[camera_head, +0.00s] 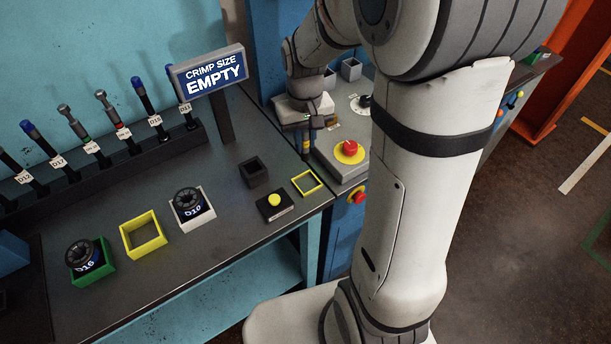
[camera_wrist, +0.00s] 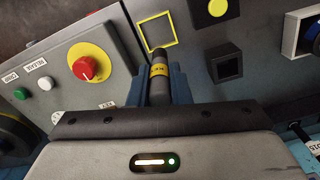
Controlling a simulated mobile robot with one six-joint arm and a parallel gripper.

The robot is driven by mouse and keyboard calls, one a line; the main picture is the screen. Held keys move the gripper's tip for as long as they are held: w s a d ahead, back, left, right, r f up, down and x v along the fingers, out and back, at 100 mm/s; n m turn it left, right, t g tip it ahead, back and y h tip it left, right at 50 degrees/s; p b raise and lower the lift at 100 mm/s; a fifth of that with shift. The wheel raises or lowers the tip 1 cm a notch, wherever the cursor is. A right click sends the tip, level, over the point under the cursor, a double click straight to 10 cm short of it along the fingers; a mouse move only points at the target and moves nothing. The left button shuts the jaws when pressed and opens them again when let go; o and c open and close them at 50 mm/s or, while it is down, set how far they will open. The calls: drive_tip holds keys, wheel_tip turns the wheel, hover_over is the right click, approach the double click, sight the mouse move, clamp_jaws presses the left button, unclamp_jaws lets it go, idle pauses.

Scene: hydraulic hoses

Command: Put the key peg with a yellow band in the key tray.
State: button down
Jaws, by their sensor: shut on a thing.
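My gripper (camera_wrist: 160,85) is shut on the key peg (camera_wrist: 159,71), a dark rod with a yellow band, held between the blue fingers in the wrist view. The peg's dark end points away from my wrist, toward the bench with the yellow square outline. In the head view my gripper (camera_head: 306,147) is small, beside the panel with the red button. No tray carries a readable key tray label. A small black open box (camera_head: 254,171) on the bench looks empty; it also shows in the wrist view (camera_wrist: 228,65).
Near the box are a yellow square outline (camera_head: 307,182) and a yellow-button box (camera_head: 273,205). Further left stand an empty yellow tray (camera_head: 160,240), a white tray (camera_head: 206,222) and a green tray (camera_head: 108,268), the last two holding dies. A red stop button (camera_head: 347,148) rises from the panel.

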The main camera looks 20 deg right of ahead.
sight(306, 159)
wheel_tip(306, 159, down, 10)
drive_tip(key=shift+s+d+r+p, duration=0.1)
drive_tip(key=shift+s+d+p, duration=0.05)
drive_tip(key=shift+p, duration=0.3)
drive_tip(key=shift+f, duration=0.3)
drive_tip(key=c, duration=1.3)
unclamp_jaws()
drive_tip(key=shift+r, duration=0.1)
drive_tip(key=shift+c, duration=0.2)
wheel_tip(306, 159, up, 12)
drive_tip(key=shift+b, duration=0.4)
drive_tip(key=s+r+t, duration=0.1)
drive_tip(key=s+r, duration=0.3)
drive_tip(key=s, duration=0.3)
drive_tip(key=s+r+t, duration=0.2)
drive_tip(key=s+r, duration=0.2)
drive_tip(key=s, duration=0.3)
drive_tip(key=shift+s+m, duration=0.3)
drive_tip(key=shift+s, duration=0.05)
